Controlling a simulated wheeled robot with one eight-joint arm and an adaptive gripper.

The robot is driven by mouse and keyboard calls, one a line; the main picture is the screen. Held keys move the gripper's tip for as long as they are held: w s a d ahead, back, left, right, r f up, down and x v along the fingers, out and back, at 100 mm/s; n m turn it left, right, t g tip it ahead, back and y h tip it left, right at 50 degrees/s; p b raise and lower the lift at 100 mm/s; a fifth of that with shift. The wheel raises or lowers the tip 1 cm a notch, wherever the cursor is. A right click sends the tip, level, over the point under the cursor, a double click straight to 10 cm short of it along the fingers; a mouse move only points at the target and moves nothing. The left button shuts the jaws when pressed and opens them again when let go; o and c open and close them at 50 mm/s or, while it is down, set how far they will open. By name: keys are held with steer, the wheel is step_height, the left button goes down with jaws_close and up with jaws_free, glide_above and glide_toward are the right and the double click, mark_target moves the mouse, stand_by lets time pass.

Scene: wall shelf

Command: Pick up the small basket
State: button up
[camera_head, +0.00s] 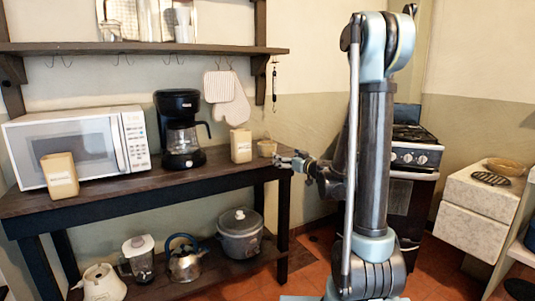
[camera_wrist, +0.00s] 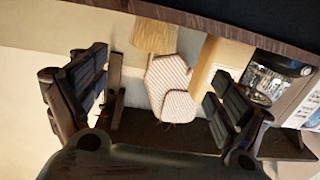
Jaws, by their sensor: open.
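The small basket (camera_head: 266,147) is a straw-coloured, woven-looking cup shape near the right end of the dark wooden counter. In the wrist view the basket (camera_wrist: 153,36) shows upside down at the upper middle, beyond the fingers and roughly between them. My gripper (camera_head: 290,161) is at the counter's right end, just right of the basket and slightly lower in the picture. In the wrist view my gripper (camera_wrist: 160,90) has its two dark fingers spread wide with nothing between them. I cannot tell the exact gap to the basket.
A tan canister (camera_head: 241,146) stands left of the basket, with a coffee maker (camera_head: 181,130) and microwave (camera_head: 82,147) farther left. Oven mitts (camera_head: 232,100) hang behind. A wall shelf (camera_head: 150,48) runs above. A stove (camera_head: 414,150) stands to the right.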

mark_target(267, 147)
steer(key=x, duration=1.2)
steer(key=d+x, duration=0.1)
steer(key=x, duration=0.5)
steer(key=shift+w+r, duration=0.1)
steer(key=shift+w, duration=0.25)
steer(key=c, duration=1.2)
